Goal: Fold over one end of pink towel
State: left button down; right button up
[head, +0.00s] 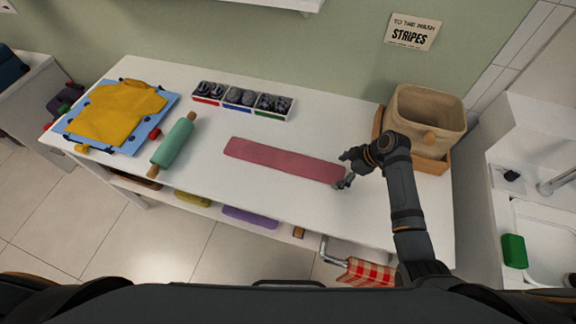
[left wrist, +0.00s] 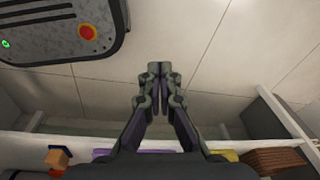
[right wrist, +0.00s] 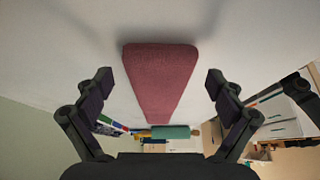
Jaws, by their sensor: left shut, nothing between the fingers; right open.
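The pink towel (head: 285,160) lies flat on the white table as a long narrow strip. In the right wrist view the towel (right wrist: 160,80) runs away from the camera, its near end between the spread fingers. My right gripper (head: 345,170) is open at the towel's right end, with a finger on either side; I cannot tell whether it touches the cloth. It also shows open and empty in the right wrist view (right wrist: 160,90). My left gripper (left wrist: 158,68) is shut and empty in the left wrist view, away from the towel. It is out of the head view.
A green rolling pin (head: 174,143) and a yellow shirt (head: 118,112) on a blue board are at the left. A sectioned tray (head: 241,107) stands behind the towel. A beige basket (head: 425,118) stands behind my right arm. The table in front of the towel is clear.

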jog(key=shift+w+a+f, duration=0.15)
jog(key=shift+a+f, duration=0.05)
jog(key=shift+f, duration=0.2)
pick_arm(q)
jog(key=shift+s+f, duration=0.15)
jog(key=shift+s, duration=0.35)
jog(key=shift+s+f, duration=0.15)
jog(key=shift+s, duration=0.35)
jog(key=shift+w+f, duration=0.1)
jog(key=shift+w, duration=0.25)
pick_arm(e)
jog(key=shift+f, duration=0.2)
pick_arm(q)
jog(key=shift+f+b, duration=0.2)
jog(key=shift+b, duration=0.2)
pick_arm(e)
jog(key=shift+f, duration=0.4)
jog(key=shift+c, duration=1)
jog(key=r+h+p, duration=0.2)
jog(key=r+p, duration=0.2)
jog(key=p, duration=0.1)
jog(key=shift+a, duration=0.2)
jog(key=c, duration=0.3)
jog(key=shift+r+g+h+p, duration=0.15)
jog(key=shift+g+h+p, duration=0.15)
jog(key=shift+p, duration=0.25)
pick_arm(q)
notch_tip(320, 180, up, 6)
jog(key=shift+s+f, duration=0.1)
